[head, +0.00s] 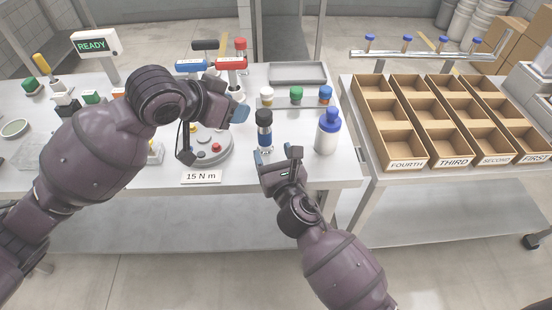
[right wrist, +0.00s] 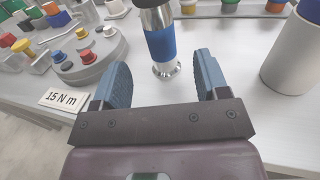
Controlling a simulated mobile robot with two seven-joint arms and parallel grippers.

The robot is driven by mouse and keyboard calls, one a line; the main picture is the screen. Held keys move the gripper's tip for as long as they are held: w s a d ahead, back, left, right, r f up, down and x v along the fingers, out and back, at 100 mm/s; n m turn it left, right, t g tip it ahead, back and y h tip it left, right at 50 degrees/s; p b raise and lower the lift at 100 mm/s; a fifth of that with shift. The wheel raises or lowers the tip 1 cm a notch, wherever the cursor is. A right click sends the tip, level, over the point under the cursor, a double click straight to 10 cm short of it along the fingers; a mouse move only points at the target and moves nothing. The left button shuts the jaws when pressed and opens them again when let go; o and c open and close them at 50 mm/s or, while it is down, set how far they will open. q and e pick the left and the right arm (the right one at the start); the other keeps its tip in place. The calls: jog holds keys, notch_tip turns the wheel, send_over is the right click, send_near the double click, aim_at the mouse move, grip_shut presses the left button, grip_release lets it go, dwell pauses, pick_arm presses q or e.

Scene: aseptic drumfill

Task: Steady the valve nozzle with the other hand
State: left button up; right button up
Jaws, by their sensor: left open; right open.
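An upright steel cylinder with a blue band and a black top (head: 264,132), which I take to be the valve nozzle, stands on the white table. In the right wrist view its blue band (right wrist: 160,43) and round steel foot show just beyond the fingers. My right gripper (head: 276,156) is open in front of it. In the right wrist view the right gripper's fingers (right wrist: 162,80) are apart and nothing is between them. My left gripper (head: 213,132) is open over the round grey base, left of the cylinder. It holds nothing that I can see.
A white bottle with a blue cap (head: 327,132) stands close on the right. The round grey base (head: 212,160) with coloured knobs stands left, behind a "15 N m" sign (head: 201,177). Small capped jars (head: 296,95) stand behind. Labelled cardboard bins (head: 403,163) are on the right table.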

aim_at(263, 131)
jog(key=x, duration=0.9)
jog(key=shift+w, duration=0.1)
jog(key=c, duration=1.1)
dwell(0.3)
jog(key=shift+f, duration=0.15)
dwell(0.5)
